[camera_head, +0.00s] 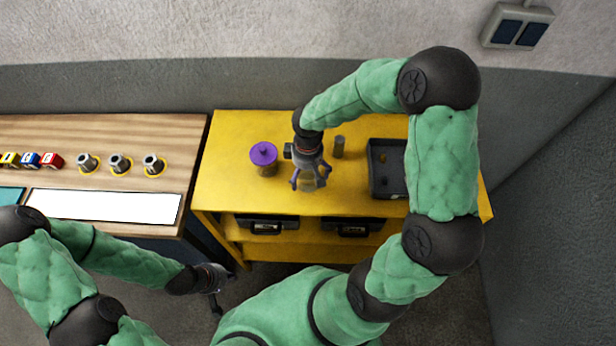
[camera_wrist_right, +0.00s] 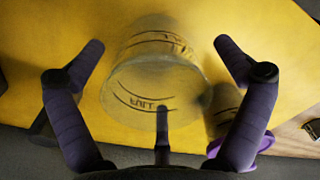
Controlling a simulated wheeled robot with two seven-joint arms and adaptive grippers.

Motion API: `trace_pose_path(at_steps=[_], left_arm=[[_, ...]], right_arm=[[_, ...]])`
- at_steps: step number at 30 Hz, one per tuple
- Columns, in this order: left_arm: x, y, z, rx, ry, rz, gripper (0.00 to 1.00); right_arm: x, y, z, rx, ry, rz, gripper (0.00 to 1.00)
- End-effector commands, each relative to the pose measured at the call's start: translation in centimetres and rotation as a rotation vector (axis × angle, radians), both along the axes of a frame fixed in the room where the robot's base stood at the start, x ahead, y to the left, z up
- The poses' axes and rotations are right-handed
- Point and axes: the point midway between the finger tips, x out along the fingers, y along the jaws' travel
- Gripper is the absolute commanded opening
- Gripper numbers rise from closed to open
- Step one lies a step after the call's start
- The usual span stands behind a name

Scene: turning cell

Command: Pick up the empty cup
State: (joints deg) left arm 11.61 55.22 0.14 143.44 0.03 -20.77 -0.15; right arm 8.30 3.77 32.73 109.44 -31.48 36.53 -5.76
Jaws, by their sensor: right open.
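The empty cup (camera_head: 308,185) is clear plastic and stands on the yellow cart top (camera_head: 228,185). In the right wrist view the cup (camera_wrist_right: 150,85) looks see-through, with dark print, and lies between the spread purple fingers. My right gripper (camera_head: 309,181) is open right at the cup, from above in the head view. No finger clearly presses on the cup; contact cannot be told. The gripper hides part of the cup in the head view. My left gripper (camera_head: 216,293) hangs low at the cart's front left, away from the cup; its jaw state is unclear.
A jar with a purple lid (camera_head: 264,153) stands just left of the cup, and its lid also shows in the right wrist view (camera_wrist_right: 262,143). A small grey cylinder (camera_head: 339,147) and a black tray (camera_head: 388,191) are to the right. A wooden table (camera_head: 180,130) adjoins on the left.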

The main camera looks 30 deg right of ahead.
Motion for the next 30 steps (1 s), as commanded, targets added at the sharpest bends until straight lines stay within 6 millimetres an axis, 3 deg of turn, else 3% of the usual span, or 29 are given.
trace_pose_path(at_steps=[4, 12, 18, 30], left_arm=[[0.02, 0.00, -0.31, 0.000, 0.000, 0.000, 0.00], [0.01, 0.00, -0.28, 0.000, 0.000, 0.000, 0.00], [0.02, 0.00, -0.28, 0.000, 0.000, 0.000, 0.00], [0.01, 0.00, -0.23, 0.000, 0.000, 0.000, 0.00]], right_arm=[[0.00, 0.00, -1.33, 0.000, -0.001, -0.001, 1.00], [0.01, 0.00, -1.43, 0.001, -0.002, -0.001, 0.97], [0.01, 0.02, -1.42, 0.001, -0.002, -0.001, 0.41], [-0.05, 0.04, -1.29, 0.001, 0.000, -0.001, 0.39]])
